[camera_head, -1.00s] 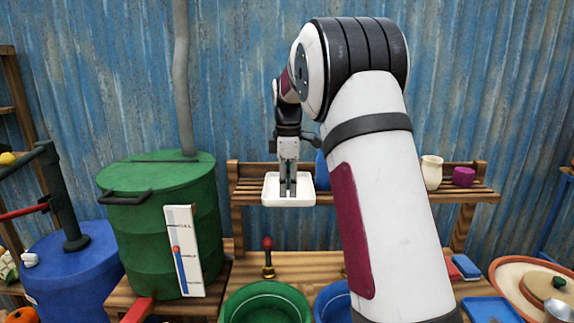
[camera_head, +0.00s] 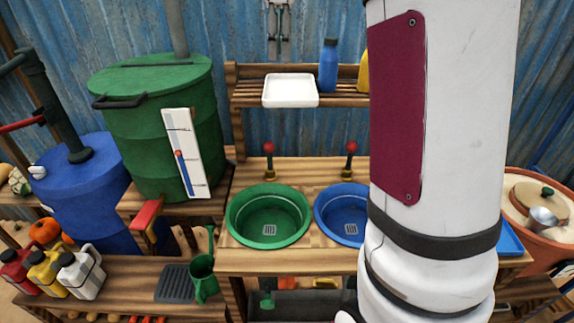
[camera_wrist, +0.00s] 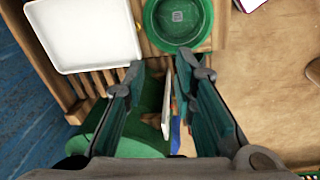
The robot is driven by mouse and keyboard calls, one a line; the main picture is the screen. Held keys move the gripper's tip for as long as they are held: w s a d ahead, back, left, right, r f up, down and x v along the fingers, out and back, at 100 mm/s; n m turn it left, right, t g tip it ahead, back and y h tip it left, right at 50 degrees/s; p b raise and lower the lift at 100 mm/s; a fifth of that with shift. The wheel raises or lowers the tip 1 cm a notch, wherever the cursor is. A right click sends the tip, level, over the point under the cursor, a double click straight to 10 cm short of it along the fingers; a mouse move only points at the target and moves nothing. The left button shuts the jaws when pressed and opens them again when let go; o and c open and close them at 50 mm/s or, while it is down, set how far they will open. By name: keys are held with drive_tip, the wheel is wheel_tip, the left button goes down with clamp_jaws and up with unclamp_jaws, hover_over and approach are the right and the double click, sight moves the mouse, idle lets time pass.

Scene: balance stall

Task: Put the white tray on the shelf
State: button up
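The white tray (camera_head: 290,89) rests flat on the left end of the slatted wooden shelf (camera_head: 342,100), with its front edge close to the shelf's front edge. In the wrist view the tray (camera_wrist: 82,35) lies at the upper left, over the shelf slats, with nothing in it. My gripper (camera_wrist: 164,76) is open and empty, its two fingers spread apart and clear of the tray.
A blue bottle (camera_head: 328,66) stands just right of the tray, with a yellow bottle (camera_head: 363,72) beyond it, partly hidden by my arm. A green drum (camera_head: 160,125) stands to the left. A green basin (camera_head: 268,216) and a blue basin (camera_head: 342,212) sit below the shelf.

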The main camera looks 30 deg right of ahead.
drive_tip(key=s+a+m+t, duration=0.2)
drive_tip(key=s+a+m, duration=0.3)
drive_tip(key=s+a, duration=0.7)
drive_tip(key=s+a+f+m+t, duration=0.1)
drive_tip(key=s+a+f+m, duration=0.1)
drive_tip(key=s+f, duration=0.2)
drive_tip(key=s+a+f+m+t, duration=0.1)
drive_tip(key=s+f, duration=0.4)
drive_tip(key=s, duration=0.5)
drive_tip(key=shift+s+a+m, duration=0.25)
drive_tip(key=shift+a+m, duration=0.45)
drive_tip(key=shift+a, duration=0.2)
drive_tip(key=shift+f, duration=0.1)
